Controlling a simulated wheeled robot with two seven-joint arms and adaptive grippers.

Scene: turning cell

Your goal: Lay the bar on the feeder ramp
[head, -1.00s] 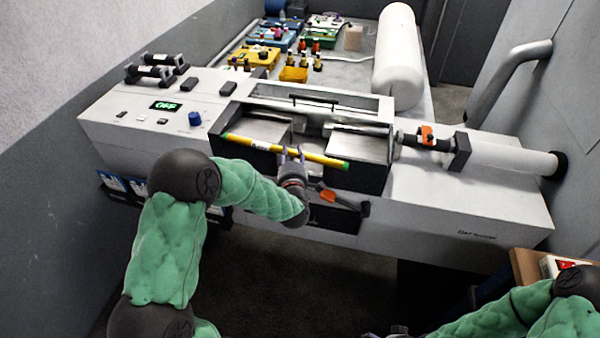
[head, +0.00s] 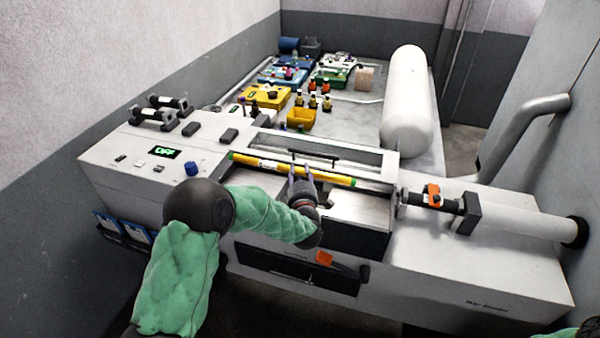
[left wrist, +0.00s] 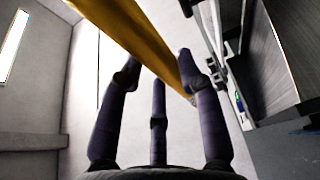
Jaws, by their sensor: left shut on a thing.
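The bar (head: 336,177) is a yellow rod with green ends and a pale label. My left gripper (head: 302,177) is shut on it near its middle, and the bar lies nearly level across the opening of the white machine (head: 440,250). In the left wrist view the bar (left wrist: 130,28) crosses the top at a slant, by the dark fingers. Bare metal surfaces (head: 350,207) lie in the opening below and in front of the bar. I cannot tell for sure which one is the feeder ramp, or whether the bar touches anything there. My right gripper is out of view.
A dark clamp with an orange part (head: 432,195) stands right of the opening, by a white tube (head: 530,217). The panel display (head: 164,151) reads OFF. A white tank (head: 408,100) and several coloured trays are behind.

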